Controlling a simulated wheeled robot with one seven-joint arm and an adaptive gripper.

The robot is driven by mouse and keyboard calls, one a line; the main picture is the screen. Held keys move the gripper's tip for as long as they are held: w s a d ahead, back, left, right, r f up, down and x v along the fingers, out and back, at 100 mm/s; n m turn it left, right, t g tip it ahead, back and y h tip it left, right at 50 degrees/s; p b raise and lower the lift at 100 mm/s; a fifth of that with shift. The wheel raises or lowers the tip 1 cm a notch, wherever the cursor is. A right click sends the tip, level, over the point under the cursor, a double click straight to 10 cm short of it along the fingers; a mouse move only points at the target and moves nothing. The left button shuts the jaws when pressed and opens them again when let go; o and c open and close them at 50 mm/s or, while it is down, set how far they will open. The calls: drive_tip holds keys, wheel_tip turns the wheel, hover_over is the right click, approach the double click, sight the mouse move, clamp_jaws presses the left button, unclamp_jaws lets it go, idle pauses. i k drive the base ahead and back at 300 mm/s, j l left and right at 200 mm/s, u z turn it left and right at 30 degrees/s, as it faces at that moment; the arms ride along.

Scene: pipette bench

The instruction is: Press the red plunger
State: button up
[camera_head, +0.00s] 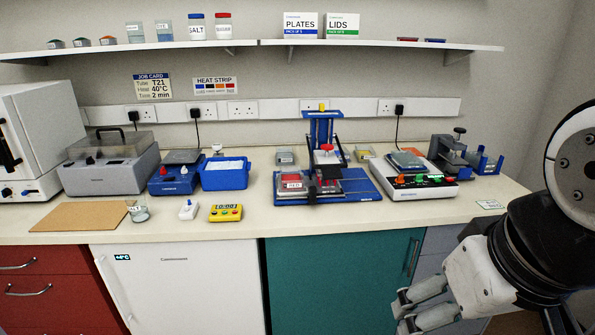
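The red plunger (326,147) is a round red knob. It sits on top of a pale block on a blue pipette stand (370,190) in the middle of the bench. My gripper (399,313) is at the lower right, in front of the bench and below its top. It is well away from the plunger, to its right and nearer the camera. Its two fingers point left with a gap between them, and nothing shows between them.
A tray with a red-labelled plate (292,184) sits left of the plunger. A white device with coloured buttons (415,182) stands to its right, and a blue tub (225,175) to its left. The bench front (400,218) is mostly clear. A shelf (255,45) runs above.

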sight(326, 148)
drive_tip(key=i+u, duration=0.25)
drive_tip(key=i, duration=0.2)
drive_tip(key=i+l+u, duration=0.3)
drive_tip(key=i, duration=0.15)
